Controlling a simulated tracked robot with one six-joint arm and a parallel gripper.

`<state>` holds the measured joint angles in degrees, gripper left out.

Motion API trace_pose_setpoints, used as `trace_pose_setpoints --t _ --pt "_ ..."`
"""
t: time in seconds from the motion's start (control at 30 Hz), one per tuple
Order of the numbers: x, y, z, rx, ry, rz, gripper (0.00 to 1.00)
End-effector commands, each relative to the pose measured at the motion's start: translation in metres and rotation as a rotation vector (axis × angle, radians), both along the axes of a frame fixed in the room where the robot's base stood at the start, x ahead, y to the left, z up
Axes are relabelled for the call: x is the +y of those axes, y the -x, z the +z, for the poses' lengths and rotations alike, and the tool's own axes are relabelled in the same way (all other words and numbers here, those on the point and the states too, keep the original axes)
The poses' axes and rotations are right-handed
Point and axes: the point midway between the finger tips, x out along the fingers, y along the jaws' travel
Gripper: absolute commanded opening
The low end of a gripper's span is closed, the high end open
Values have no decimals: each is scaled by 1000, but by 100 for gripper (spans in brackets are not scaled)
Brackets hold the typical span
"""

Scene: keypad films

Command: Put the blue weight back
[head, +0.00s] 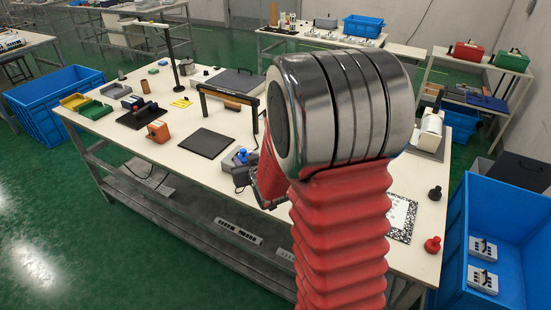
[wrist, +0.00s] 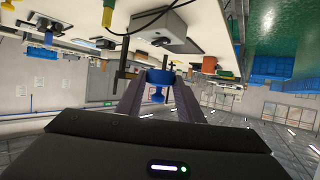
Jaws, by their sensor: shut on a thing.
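The blue weight (wrist: 159,78) sits between the two fingers of my gripper (wrist: 158,92) in the wrist view, where the scene appears upside down. My gripper is shut on it, and it appears clear of the table. In the head view the blue weight (head: 241,154) shows just left of my red arm, over the table's front edge; my arm partly hides the gripper there. A black weight (head: 435,193) and a red weight (head: 432,244) stand at the right end of the table (head: 175,160).
A black mat (head: 206,143) and a black arch-shaped frame (head: 228,96) are left of my arm. An orange block (head: 158,131) lies farther left. A printed marker sheet (head: 401,217) lies near the right weights. A blue bin (head: 500,235) stands at right. My arm hides the table's middle.

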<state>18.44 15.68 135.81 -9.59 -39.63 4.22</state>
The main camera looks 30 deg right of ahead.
Motion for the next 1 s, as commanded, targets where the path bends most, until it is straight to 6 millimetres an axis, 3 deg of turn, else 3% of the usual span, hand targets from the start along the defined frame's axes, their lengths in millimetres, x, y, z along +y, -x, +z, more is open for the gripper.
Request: trace_pose_setpoints --t 0.03,0.3,0.5,0.67,1.0 --pt "20 -5 3 -2 0 27 4" --pt "109 -17 11 -1 -6 136 4" --pt "155 -18 15 3 -11 191 4" --pt "166 -17 16 4 -12 204 4" --pt "166 -17 16 4 -12 204 4"
